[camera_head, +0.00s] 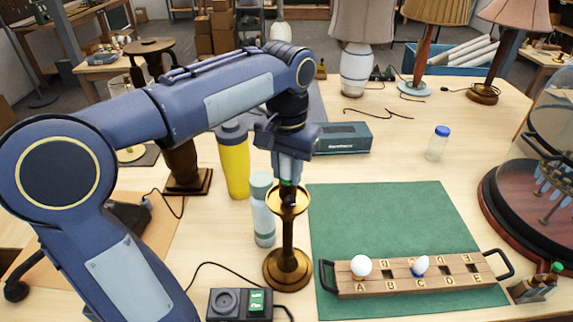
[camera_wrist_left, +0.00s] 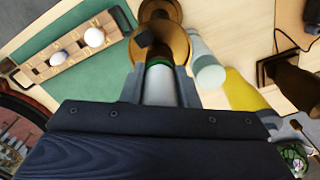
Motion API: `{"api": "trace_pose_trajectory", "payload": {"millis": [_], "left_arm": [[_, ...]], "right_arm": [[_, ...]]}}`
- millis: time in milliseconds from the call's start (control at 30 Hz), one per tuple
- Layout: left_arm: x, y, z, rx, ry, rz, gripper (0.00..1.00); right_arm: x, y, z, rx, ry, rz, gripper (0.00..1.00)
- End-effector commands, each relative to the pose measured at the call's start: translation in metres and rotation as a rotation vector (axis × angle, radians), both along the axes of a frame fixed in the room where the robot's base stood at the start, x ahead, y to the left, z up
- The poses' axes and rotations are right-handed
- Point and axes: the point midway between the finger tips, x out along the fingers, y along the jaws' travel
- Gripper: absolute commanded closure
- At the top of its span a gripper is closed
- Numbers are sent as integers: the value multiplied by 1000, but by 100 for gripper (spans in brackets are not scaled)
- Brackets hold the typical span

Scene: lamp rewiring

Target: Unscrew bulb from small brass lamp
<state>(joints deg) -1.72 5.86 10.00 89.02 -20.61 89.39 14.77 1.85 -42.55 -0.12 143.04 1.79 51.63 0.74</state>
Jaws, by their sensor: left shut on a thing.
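The small brass lamp (camera_head: 287,268) stands upright at the left edge of the green mat, with a round dish at its top. The dish also shows in the left wrist view (camera_wrist_left: 176,48). My left gripper (camera_head: 288,180) points down right above the lamp top. It is shut on the bulb, a pale cylinder with a green band (camera_wrist_left: 160,84), between its two fingers. The fingers hide much of the bulb. I cannot tell whether its lower end is still seated in the dark socket. My right gripper is not in view.
A wooden bulb rack (camera_head: 400,284) with lettered slots holds a round white bulb (camera_head: 361,266) and a blue-collared bulb (camera_head: 421,265). A yellow bottle (camera_head: 234,165) and a pale bottle (camera_head: 263,222) stand close behind the lamp. The green mat (camera_head: 390,215) is mostly clear.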

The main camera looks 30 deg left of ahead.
Motion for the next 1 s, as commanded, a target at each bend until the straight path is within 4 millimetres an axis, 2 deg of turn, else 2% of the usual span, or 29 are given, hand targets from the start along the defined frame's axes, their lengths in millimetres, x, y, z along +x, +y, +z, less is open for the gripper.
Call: {"api": "trace_pose_trajectory", "payload": {"millis": [100,233,667,1000], "left_arm": [[0,-2,3,1,2,203,92],[0,-2,2,0,1,367,92],[0,-2,1,0,0,466,92],[2,-4,1,-1,0,1020,92]], "right_arm": [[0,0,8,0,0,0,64],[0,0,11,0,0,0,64],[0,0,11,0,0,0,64],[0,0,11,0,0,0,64]]}}
